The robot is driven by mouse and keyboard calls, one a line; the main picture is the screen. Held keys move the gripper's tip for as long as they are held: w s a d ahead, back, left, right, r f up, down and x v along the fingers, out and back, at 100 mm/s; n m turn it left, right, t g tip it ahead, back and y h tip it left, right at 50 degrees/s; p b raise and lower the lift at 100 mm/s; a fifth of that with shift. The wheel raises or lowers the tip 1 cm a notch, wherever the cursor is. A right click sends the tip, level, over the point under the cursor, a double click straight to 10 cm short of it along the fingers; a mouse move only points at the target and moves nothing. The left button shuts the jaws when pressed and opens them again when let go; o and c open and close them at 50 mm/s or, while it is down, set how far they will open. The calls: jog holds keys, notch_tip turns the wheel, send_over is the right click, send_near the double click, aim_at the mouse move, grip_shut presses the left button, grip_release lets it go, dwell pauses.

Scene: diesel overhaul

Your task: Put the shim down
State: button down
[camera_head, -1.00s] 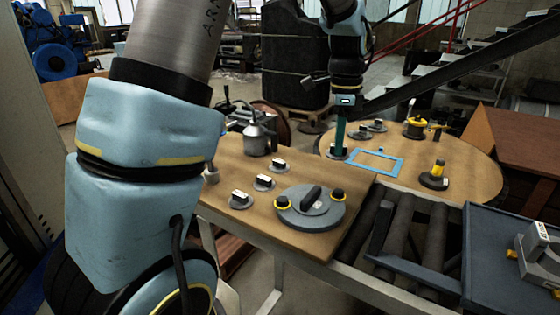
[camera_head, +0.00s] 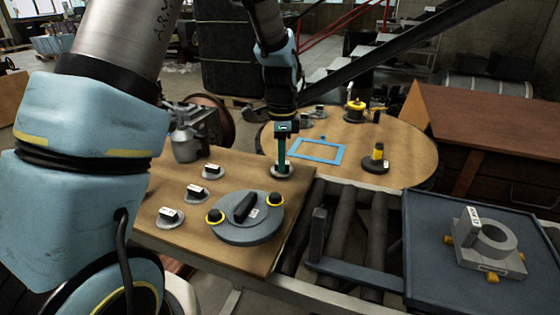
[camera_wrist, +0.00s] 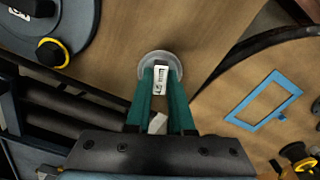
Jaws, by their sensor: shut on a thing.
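My gripper (camera_head: 281,164) points down near the far right corner of the wooden table, with its teal fingers shut on the shim. The shim (camera_head: 284,172) is a small round grey disc with a labelled grip on top. In the wrist view the disc (camera_wrist: 172,56) shows beyond the fingertips (camera_wrist: 161,80), with the white label between them. The disc is over or on the wood close to the table edge; I cannot tell whether it touches. Similar small discs (camera_head: 197,193) stand in a row at the left of the table.
A large grey disc with yellow knobs (camera_head: 262,229) lies in front of the gripper. A round table (camera_head: 400,142) with a blue frame (camera_head: 340,156) and several parts stands behind. Rollers (camera_head: 340,225) and a dark tray (camera_head: 430,270) with a grey block (camera_head: 480,258) are at right.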

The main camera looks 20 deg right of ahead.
jog(key=shift+f, duration=0.55)
jog(key=shift+f, duration=0.1)
jog(key=c, duration=0.8)
grip_release()
notch_tip(320, 180, up, 12)
jog(key=shift+r+b, duration=0.1)
jog(key=shift+b, duration=0.7)
jog(key=s+a+f+n, duration=0.2)
jog(key=a+n, duration=0.5)
jog(key=a, duration=0.2)
jog(key=s+a+f+n+t, duration=0.1)
jog(key=s+a+f+n, duration=0.1)
jog(key=a+n, duration=0.4)
jog(key=s+a+f+n, duration=0.3)
jog(key=a+n, duration=0.4)
jog(key=a, duration=0.6)
jog(key=shift+s+a+n+t, duration=0.15)
jog(key=shift+a+n+t, duration=0.15)
